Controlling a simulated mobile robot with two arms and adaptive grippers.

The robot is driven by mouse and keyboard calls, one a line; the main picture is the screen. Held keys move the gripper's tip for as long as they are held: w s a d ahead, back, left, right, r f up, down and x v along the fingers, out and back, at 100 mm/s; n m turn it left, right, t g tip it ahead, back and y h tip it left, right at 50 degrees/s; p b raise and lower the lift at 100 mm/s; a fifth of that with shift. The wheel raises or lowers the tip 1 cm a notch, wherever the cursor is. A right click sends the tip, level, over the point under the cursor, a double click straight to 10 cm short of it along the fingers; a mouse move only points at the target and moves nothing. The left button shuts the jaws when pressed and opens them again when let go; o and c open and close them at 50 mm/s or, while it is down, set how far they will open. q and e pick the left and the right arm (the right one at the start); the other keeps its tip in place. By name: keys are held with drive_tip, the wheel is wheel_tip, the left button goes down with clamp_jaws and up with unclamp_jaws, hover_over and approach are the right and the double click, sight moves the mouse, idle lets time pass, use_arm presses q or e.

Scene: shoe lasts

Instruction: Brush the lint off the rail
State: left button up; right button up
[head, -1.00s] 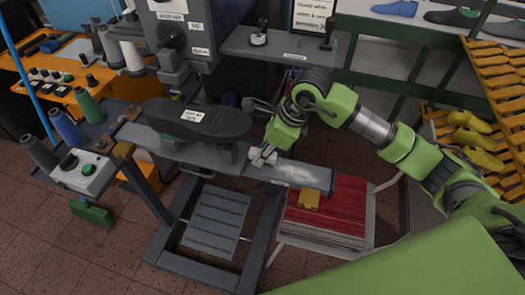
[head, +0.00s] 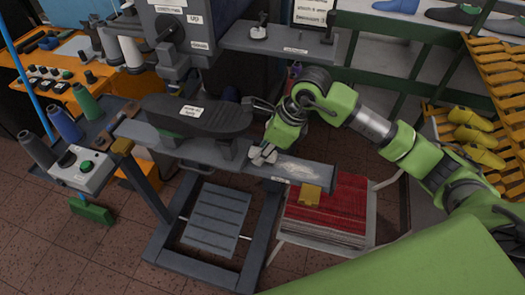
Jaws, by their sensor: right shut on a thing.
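The grey rail (head: 228,158) runs across the middle of the head view. A pale, dusty patch of lint (head: 300,170) lies on its right part. My right gripper (head: 263,155) is low over the rail, just left of the lint, its fingers pointing down. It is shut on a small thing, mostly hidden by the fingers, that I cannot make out. My left gripper is not in view.
A dark shoe sole (head: 197,116) with a white label sits on the rail's left part. A control box (head: 84,168) and thread cones stand at left.

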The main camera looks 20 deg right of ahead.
drive_tip(key=shift+f+b, duration=0.3)
drive_tip(key=shift+f, duration=0.1)
